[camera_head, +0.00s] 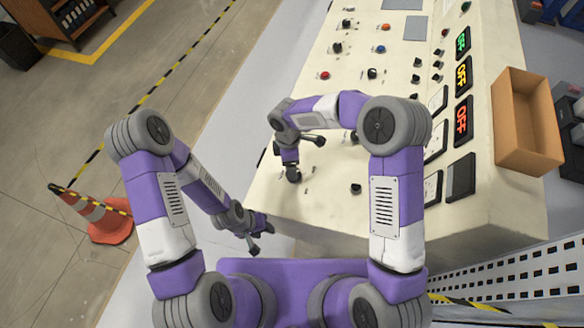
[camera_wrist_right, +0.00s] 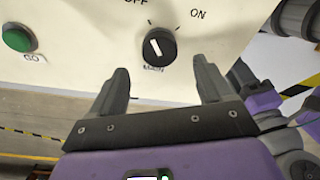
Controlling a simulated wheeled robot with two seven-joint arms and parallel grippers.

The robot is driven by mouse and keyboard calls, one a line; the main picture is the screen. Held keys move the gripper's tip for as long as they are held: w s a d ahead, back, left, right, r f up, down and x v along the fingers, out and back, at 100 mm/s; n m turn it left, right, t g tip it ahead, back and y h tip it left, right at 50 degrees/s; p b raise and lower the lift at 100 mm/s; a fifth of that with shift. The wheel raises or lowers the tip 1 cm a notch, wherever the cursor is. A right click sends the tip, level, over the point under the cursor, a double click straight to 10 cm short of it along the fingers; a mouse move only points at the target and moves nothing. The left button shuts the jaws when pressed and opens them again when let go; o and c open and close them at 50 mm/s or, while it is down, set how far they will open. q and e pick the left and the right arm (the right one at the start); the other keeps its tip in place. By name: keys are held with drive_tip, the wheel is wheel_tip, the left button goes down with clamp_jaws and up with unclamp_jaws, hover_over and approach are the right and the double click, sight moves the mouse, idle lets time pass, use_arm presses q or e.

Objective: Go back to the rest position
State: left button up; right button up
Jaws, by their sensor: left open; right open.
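My left gripper (camera_head: 260,236) is open and empty, low beside the near left edge of the cream control console (camera_head: 330,205). My right arm reaches over the console's near left part, and its gripper (camera_wrist_right: 163,78) is open. In the right wrist view its two fingers are spread, with a black rotary knob (camera_wrist_right: 159,47) marked MAIN ahead of the gap between them. The knob has OFF and ON labels, and its white mark tilts a little left, towards OFF. The fingers appear apart from the knob.
A green GO button (camera_wrist_right: 19,38) is left of the knob. The console carries several other knobs, buttons and lit OFF displays (camera_head: 461,119). A cardboard box (camera_head: 523,145) stands at its right.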

drive_tip(key=shift+r, duration=1.15)
